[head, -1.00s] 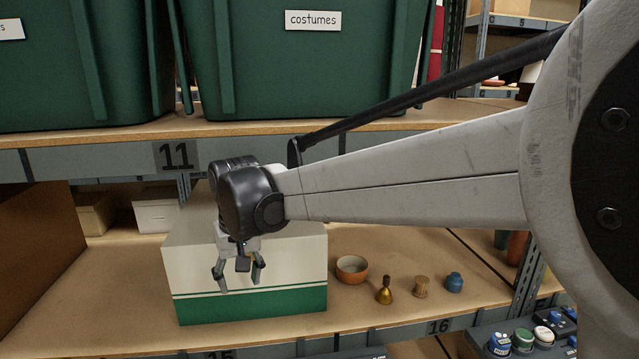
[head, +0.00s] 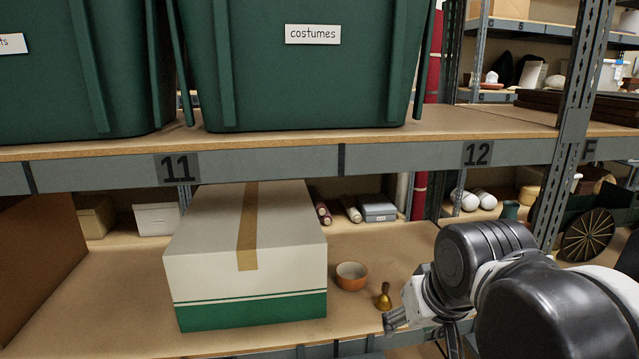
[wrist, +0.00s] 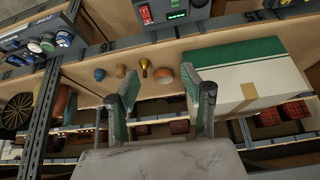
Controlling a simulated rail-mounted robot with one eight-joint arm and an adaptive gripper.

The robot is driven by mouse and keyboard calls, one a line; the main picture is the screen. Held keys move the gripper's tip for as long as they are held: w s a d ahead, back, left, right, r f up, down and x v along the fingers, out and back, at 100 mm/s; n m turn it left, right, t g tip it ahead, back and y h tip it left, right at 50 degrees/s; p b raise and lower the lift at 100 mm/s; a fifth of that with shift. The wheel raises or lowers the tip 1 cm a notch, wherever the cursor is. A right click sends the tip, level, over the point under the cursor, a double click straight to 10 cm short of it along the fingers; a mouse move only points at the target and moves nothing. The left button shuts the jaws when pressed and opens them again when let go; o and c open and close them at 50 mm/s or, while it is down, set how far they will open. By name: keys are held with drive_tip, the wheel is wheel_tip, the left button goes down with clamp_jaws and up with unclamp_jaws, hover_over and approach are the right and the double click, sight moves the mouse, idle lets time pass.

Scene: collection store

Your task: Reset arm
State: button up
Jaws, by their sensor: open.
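My gripper (head: 392,318) is at the lower right of the head view, in front of the lower shelf's front edge, beside the bell. In the wrist view my gripper (wrist: 160,88) has its two fingers spread apart with nothing between them. My folded arm fills the lower right of the head view and hides part of the shelf there.
A white and green box (head: 245,275), an orange bowl (head: 352,276) and a brass bell (head: 384,297) stand on the lower shelf. The wrist view also shows a wooden spool (wrist: 121,71) and a blue jar (wrist: 99,74). Green bins (head: 300,85) stand above; a metal post (head: 570,130) rises right.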

drive_tip(key=s+d+f+m+t, duration=0.1)
drive_tip(key=s+d+f, duration=0.2)
drive_tip(key=s+d, duration=0.2)
drive_tip(key=shift+s+d+h+p, duration=0.3)
drive_tip(key=shift+s+h, duration=0.1)
drive_tip(key=shift+s, duration=0.2)
idle(0.7)
wheel_tip(320, 180, down, 10)
drive_tip(key=b, duration=0.9)
drive_tip(key=shift+r, duration=0.25)
